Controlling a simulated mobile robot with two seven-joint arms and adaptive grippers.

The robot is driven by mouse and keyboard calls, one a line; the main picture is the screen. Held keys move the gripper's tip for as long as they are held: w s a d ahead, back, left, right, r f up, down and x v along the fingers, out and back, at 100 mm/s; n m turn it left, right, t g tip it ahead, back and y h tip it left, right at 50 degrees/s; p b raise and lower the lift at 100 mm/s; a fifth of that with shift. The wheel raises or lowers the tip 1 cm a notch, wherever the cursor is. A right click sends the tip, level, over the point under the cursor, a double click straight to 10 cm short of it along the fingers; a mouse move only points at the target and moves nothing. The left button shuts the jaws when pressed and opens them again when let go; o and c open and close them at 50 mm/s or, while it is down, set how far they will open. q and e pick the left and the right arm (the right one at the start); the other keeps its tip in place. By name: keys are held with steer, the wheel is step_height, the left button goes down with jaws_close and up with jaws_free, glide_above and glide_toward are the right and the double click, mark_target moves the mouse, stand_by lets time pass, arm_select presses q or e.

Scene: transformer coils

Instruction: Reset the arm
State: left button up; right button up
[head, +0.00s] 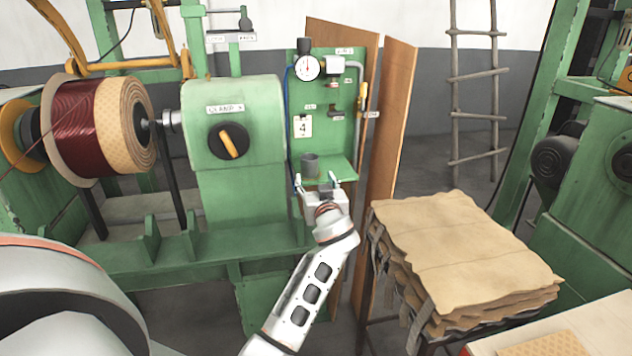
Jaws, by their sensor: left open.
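My left gripper (316,180) is open, its two fingers pointing up and apart, with nothing seen between them. It is in front of the small green shelf (343,168) of the gauge panel. A dark grey cup (310,165) stands on that shelf, just behind the fingers; I cannot tell whether they touch it. My left arm reaches up to it from the bottom middle. My right gripper is not in view.
A green winding machine with a clamp knob (229,141) and a copper-red coil (75,130) fills the left. A pressure gauge (306,67) is above the shelf. Stacked brown sheets (465,245) lie on a stand at right. A ladder (475,90) leans behind.

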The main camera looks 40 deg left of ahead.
mark_target(302, 218)
arm_select(q)
steer(key=s+f+m, duration=0.1)
steer(key=s+f, duration=0.1)
steer(key=s+f+m, duration=0.1)
steer(key=s+f, duration=0.2)
steer(key=s+f+m+g+h, duration=0.1)
steer(key=s+f, duration=0.1)
steer(key=shift+s+d+f, duration=0.15)
steer(key=shift+d+f, duration=0.1)
steer(key=shift+f, duration=0.15)
steer(key=s+d+f+m+g+h, duration=0.25)
steer(key=s+f+m, duration=0.2)
steer(key=s, duration=0.55)
steer(key=s+d+f+m+g+h, duration=0.15)
steer(key=s+d+f+m, duration=0.3)
steer(key=s, duration=0.65)
steer(key=s+d+f+m+g+h, duration=0.1)
steer(key=s+d+f+m+h, duration=0.25)
steer(key=s+f, duration=0.45)
steer(key=d+f+n+t+h, duration=0.1)
steer(key=d+f+t+h, duration=0.1)
steer(key=d+f, duration=0.3)
steer(key=d+f+n+t+h+p, duration=0.1)
steer(key=d+f+h, duration=0.3)
steer(key=d, duration=0.7)
steer(key=shift+f+t, duration=0.35)
steer(key=shift+t, duration=0.25)
